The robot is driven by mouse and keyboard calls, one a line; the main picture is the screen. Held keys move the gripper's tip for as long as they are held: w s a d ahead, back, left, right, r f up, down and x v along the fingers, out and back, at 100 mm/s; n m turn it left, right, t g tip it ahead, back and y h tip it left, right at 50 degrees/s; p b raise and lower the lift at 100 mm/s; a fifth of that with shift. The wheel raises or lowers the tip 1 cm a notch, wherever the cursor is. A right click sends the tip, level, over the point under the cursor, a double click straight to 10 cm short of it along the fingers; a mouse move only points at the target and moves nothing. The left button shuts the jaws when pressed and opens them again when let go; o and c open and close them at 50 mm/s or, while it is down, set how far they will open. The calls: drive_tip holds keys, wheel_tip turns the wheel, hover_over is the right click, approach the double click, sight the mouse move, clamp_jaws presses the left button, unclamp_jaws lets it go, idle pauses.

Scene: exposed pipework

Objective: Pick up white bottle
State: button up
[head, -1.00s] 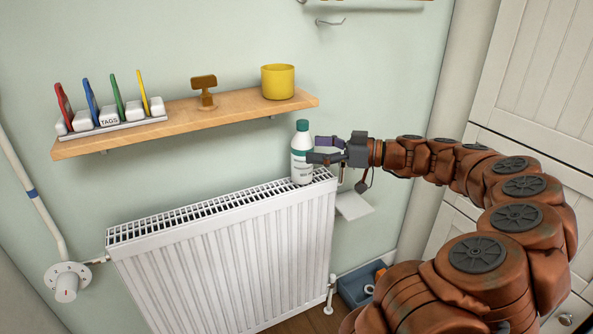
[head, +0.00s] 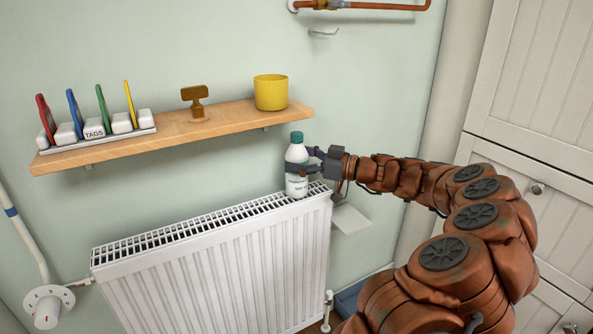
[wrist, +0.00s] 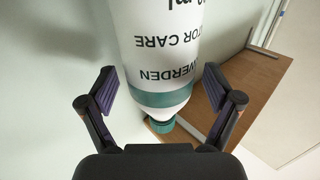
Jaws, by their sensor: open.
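The white bottle (head: 297,180) with a teal cap stands upright on the right end of the radiator's top grille. In the wrist view the bottle (wrist: 165,45) appears upside down, with its printed label and teal band facing me. My gripper (head: 302,166) is at the bottle's upper half, coming from the right, its fingers reaching around it. In the wrist view my gripper (wrist: 160,95) is open, with one finger on each side of the bottle and gaps visible to both.
The white radiator (head: 220,270) stands below a wooden shelf (head: 220,123). The shelf holds a yellow cup (head: 271,92), a brown tool-like piece (head: 195,101) and a tag rack (head: 97,132). A small white ledge (head: 350,219) is right of the radiator.

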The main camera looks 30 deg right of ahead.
drive_tip(key=shift+c, duration=0.2)
clamp_jaws()
idle(0.6)
